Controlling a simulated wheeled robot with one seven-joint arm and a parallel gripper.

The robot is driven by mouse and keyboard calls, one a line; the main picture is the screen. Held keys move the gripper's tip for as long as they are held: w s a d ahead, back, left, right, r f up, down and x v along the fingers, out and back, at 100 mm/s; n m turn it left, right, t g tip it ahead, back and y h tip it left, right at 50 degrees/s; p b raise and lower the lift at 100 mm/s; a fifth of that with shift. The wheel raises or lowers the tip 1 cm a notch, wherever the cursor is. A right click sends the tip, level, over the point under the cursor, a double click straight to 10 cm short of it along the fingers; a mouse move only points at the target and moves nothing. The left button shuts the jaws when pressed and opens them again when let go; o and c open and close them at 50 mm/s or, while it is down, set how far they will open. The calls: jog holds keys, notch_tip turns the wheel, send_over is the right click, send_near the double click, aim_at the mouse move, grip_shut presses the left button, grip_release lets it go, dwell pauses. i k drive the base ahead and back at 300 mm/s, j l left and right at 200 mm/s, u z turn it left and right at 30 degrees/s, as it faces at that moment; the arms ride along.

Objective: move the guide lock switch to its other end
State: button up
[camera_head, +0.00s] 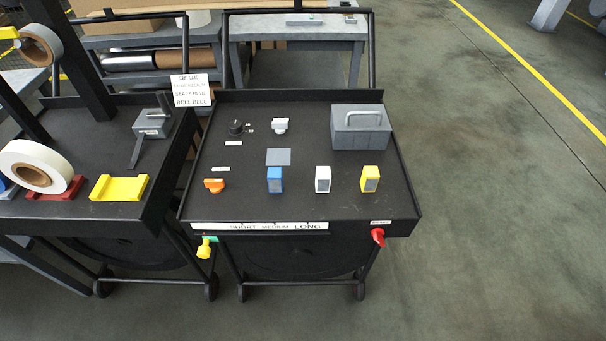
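No part is readably marked as the guide lock switch, so I cannot tell which one it is. On the black cart top (300,205), an orange turn-handle (214,185) sits at the front left with a small white label (221,169) behind it. A black round knob (236,128) is further back, with another white label (233,143) in front of it. A white fitting (280,125) stands right of the knob. The labels are too small to read. My gripper is not in view.
Blue (275,180), white (322,180) and yellow (370,179) blocks stand in a row. A grey handled box (361,130) is at the back right. A red part (377,237) and a yellow part (204,248) hang at the front edge. Floor is clear to the right.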

aim_at(279, 127)
jog(key=i+j, duration=0.15)
jog(key=j, duration=0.15)
jog(key=i+j, duration=0.1)
jog(key=j, duration=0.25)
jog(key=i+j, duration=0.15)
jog(key=j, duration=0.15)
jog(key=i+j, duration=0.15)
jog(key=j, duration=0.2)
